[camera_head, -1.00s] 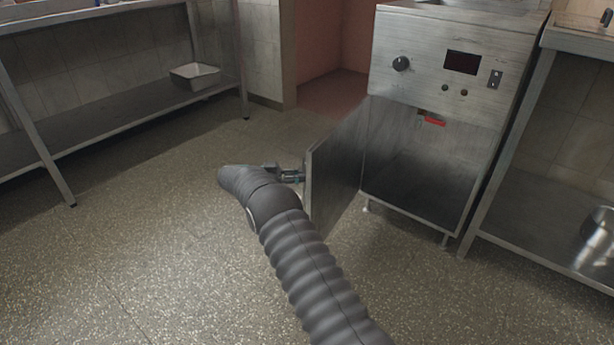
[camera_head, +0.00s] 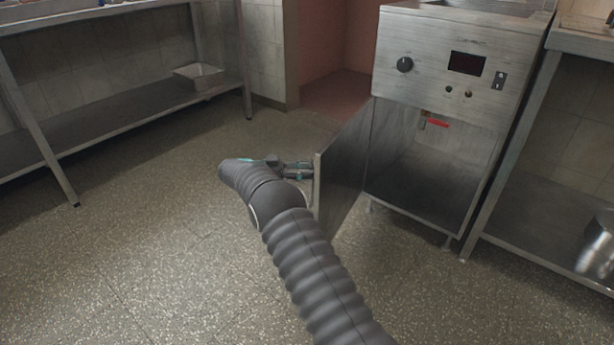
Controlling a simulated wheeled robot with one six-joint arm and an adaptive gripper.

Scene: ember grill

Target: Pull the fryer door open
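The fryer (camera_head: 440,80) is a steel cabinet with a knob, a dark display and small buttons on its front. Its door (camera_head: 345,170) stands swung wide open on its left side, and the cabinet's inside shows, with a red-handled part (camera_head: 436,123) near the top. My gripper (camera_head: 304,170) is at the outer face of the door, near its free edge. My own arm and the door edge hide part of the fingers and the handle, so I cannot tell whether they are closed on anything.
A steel table with a lower shelf (camera_head: 120,125) stands at the left, with a pale tray (camera_head: 198,76) on the shelf. Another steel table (camera_head: 555,215) stands close to the fryer's right, with a metal pot (camera_head: 597,245) on its shelf. The floor (camera_head: 150,240) is clear at the left and front.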

